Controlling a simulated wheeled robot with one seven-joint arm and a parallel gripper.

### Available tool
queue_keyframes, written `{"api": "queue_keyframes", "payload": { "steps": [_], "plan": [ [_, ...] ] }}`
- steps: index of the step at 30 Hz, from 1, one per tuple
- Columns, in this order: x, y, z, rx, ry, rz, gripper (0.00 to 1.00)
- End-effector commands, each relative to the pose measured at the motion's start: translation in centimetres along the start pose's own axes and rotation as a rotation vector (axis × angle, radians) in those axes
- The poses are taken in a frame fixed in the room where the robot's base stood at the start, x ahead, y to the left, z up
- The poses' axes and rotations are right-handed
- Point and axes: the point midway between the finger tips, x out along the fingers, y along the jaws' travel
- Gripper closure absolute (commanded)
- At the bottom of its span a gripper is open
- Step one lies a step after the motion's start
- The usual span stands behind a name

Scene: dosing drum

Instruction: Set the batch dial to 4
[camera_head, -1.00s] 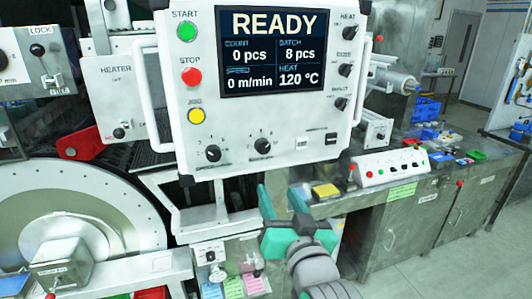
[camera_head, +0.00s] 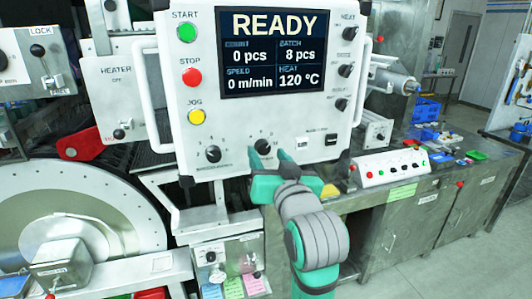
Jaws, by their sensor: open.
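The control panel (camera_head: 160,100) is a white box with a dark screen (camera_head: 272,50) that reads READY, BATCH 8 pcs and COUNT 0 pcs. Two black dials sit along its lower edge: a left one (camera_head: 213,154), and a right one (camera_head: 263,146) with numbers around it. The labels under both are too small or covered to read; which one is the batch dial I cannot tell from them. My gripper (camera_head: 265,159) is open, its teal fingers pointing up at the right dial, one to each side of its lower part. Whether they touch it I cannot tell.
Green START (camera_head: 187,33), red STOP (camera_head: 192,77) and yellow JOG (camera_head: 197,117) buttons line the panel's left side. Several small knobs run down its right side. A white handle (camera_head: 151,95) stands out at the left. A metal bench with a button box (camera_head: 391,167) is at right.

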Motion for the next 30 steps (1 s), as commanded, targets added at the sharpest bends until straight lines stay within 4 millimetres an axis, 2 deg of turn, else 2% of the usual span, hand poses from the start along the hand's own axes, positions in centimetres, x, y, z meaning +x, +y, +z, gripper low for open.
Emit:
{"api": "queue_keyframes", "payload": {
  "steps": [6, 16, 17, 21, 22, 30],
  "plan": [
    [2.0, 0.0, 0.0, 0.000, -0.001, 0.000, 0.53],
    [2.4, 0.0, 0.0, 0.000, 0.001, 0.000, 0.53],
    [2.4, 0.0, 0.0, 0.000, 0.001, 0.000, 0.55],
    [2.3, 0.0, 0.0, 0.000, 0.001, 0.000, 0.89],
    [2.3, 0.0, 0.0, 0.000, 0.001, 0.001, 0.94],
    [2.3, 0.0, 0.0, -0.016, 0.002, 0.001, 0.94]
  ]
}}
